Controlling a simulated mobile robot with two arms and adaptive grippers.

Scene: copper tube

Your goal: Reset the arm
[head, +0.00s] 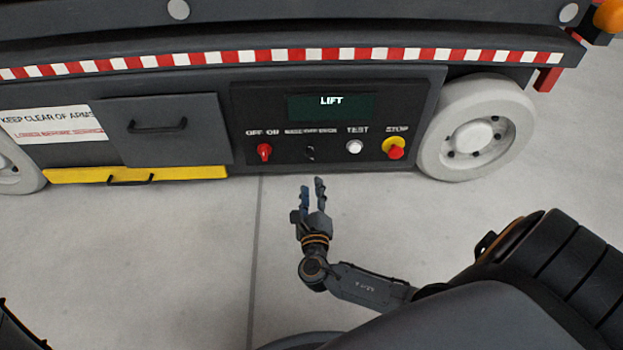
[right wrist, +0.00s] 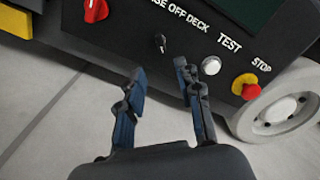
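My right gripper (head: 312,190) is open and empty in front of the control panel, below its knobs in the head view. Its two fingers stand apart in the right wrist view (right wrist: 157,75), with floor and panel showing between them. My right arm (head: 365,285) reaches in from the lower right, bent at the elbow, and touches nothing that I can see. My left gripper is not in view; only a dark part shows at the lower left edge of the head view.
The dark panel (head: 240,103) has a lit LIFT display (head: 331,107), a red knob (head: 264,152), a small black switch (head: 310,152), a white button (head: 354,147) and a red stop button (head: 396,152) on yellow. A white wheel (head: 434,130) stands right of it. The floor (head: 150,260) is clear.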

